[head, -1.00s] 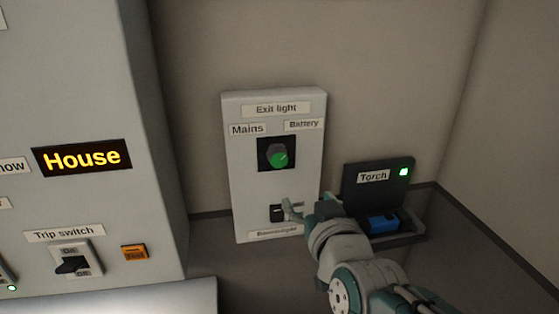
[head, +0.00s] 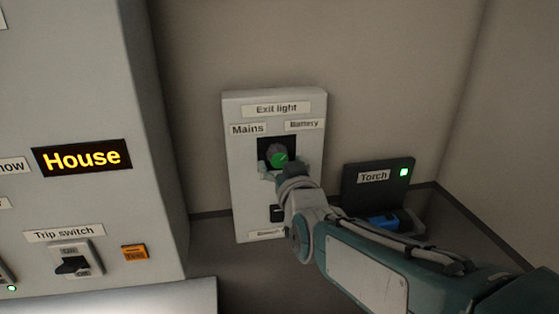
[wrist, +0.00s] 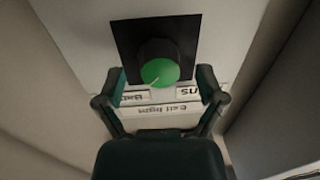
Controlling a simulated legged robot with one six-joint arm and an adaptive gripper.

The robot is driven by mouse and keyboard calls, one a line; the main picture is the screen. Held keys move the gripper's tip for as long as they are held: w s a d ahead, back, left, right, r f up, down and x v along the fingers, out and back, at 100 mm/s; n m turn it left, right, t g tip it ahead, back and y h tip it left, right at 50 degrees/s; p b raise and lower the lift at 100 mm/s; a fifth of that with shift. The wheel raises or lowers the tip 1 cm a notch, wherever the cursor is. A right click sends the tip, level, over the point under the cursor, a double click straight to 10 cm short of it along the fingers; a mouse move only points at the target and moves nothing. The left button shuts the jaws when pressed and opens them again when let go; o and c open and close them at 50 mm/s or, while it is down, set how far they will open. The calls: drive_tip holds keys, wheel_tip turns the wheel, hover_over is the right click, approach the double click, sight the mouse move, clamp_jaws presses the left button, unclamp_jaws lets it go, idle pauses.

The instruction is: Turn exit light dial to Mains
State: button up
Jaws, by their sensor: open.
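The exit light dial (head: 278,155) has a green cap and dark body on a black plate, on a pale "Exit light" box (head: 240,190). The "Mains" label (head: 247,129) is at its upper left and the "Battery" label (head: 304,125) at its upper right. In the wrist view the dial (wrist: 160,68) appears upside down, its pointer line toward the Battery label (wrist: 133,99). My gripper (head: 283,168) is open at the dial's lower side. The wrist view shows my gripper's fingers (wrist: 161,86) apart on either side of the dial; contact cannot be told.
A black switch (head: 277,213) sits lower on the same box, partly behind my arm. The torch dock (head: 378,180) with a green light stands right. The large grey cabinet (head: 90,200) with the House display and trip switch (head: 72,262) stands left.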

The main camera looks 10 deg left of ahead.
drive_tip(key=shift+w+a, duration=0.3)
drive_tip(key=shift+w, duration=0.35)
drive_tip(key=shift+s, duration=0.1)
drive_tip(key=c, duration=1.2)
drive_tip(key=shift+o, duration=0.2)
